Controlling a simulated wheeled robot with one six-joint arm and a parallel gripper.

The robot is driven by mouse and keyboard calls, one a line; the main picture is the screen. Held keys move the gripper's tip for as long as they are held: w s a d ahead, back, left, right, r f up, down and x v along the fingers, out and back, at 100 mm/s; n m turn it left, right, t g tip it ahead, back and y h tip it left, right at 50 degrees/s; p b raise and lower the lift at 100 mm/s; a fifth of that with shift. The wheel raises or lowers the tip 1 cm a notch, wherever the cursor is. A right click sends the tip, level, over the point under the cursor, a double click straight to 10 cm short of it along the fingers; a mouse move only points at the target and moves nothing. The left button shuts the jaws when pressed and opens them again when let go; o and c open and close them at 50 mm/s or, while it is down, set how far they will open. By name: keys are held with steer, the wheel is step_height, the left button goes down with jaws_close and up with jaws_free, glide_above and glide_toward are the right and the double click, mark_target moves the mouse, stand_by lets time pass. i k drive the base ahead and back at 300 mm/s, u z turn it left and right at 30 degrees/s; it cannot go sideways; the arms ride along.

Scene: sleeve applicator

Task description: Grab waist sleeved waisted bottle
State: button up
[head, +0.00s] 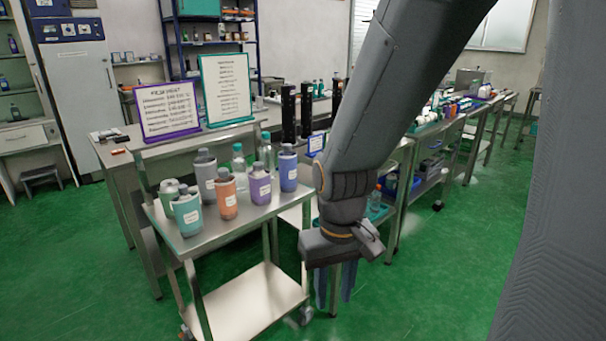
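Most have grey tops and white labels. I cannot tell which sleeved bottle is waisted. My gripper (334,288) points down, right of the cart, apart from all bottles. Its two bluish fingers are spread and look empty.
Two framed signs, purple (168,110) and green (227,88), stand behind the bottles. A long workbench (125,165) runs behind the cart, with dark upright posts (289,115) on it. Green floor (450,270) is clear at the right.

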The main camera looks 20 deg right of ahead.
mark_target(287, 157)
steer(key=z, duration=0.45)
steer(key=k, duration=0.5)
steer(key=z, duration=0.9)
steer(key=i, duration=1.65)
steer(key=u, duration=1.5)
steer(key=i, duration=1)
steer(key=u, duration=0.2)
